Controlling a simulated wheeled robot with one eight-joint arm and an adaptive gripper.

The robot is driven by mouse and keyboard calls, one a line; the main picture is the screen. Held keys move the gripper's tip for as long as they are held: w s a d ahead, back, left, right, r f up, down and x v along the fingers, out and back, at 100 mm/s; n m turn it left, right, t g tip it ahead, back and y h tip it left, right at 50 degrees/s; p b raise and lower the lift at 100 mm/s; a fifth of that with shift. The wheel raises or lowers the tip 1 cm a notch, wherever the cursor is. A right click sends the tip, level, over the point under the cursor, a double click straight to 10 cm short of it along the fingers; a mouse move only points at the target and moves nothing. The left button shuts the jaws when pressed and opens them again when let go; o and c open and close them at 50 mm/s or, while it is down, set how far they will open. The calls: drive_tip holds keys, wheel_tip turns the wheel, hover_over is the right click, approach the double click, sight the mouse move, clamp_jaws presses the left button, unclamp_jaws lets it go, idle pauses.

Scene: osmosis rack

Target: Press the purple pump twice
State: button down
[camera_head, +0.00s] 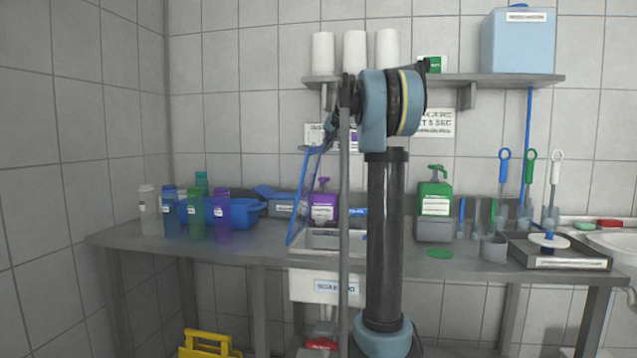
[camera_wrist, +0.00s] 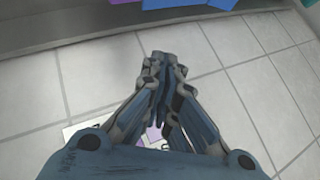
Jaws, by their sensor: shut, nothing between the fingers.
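The purple pump bottle (camera_head: 323,207) stands upright at the back of the bench, with its pump head on top and a white label on its front. It is left of my arm, just past a thin blue frame. My gripper shows in the wrist view (camera_wrist: 165,62), with its fingers together and nothing between them. Tiled wall and a white sign lie behind the fingers. A purple patch (camera_wrist: 124,2) is cut off at the top edge; I cannot tell whether it is the bottle. In the head view my arm hides much of the middle, and the fingertips are not clear.
A green pump bottle (camera_head: 434,198) stands right of my arm. Several coloured bottles and a blue bin (camera_head: 250,208) stand on the left of the bench (camera_head: 262,240). A wall shelf (camera_head: 500,80) with white rolls and a blue tank hangs above. Brushes hang at the right.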

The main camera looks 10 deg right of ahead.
sight(326, 178)
drive_tip(key=shift+w, duration=0.15)
drive_tip(key=shift+f, duration=4.35)
drive_tip(key=shift+f, duration=0.1)
drive_tip(key=shift+f, duration=0.25)
drive_tip(key=shift+f, duration=0.95)
drive_tip(key=shift+r, duration=1.35)
drive_tip(key=shift+r, duration=0.1)
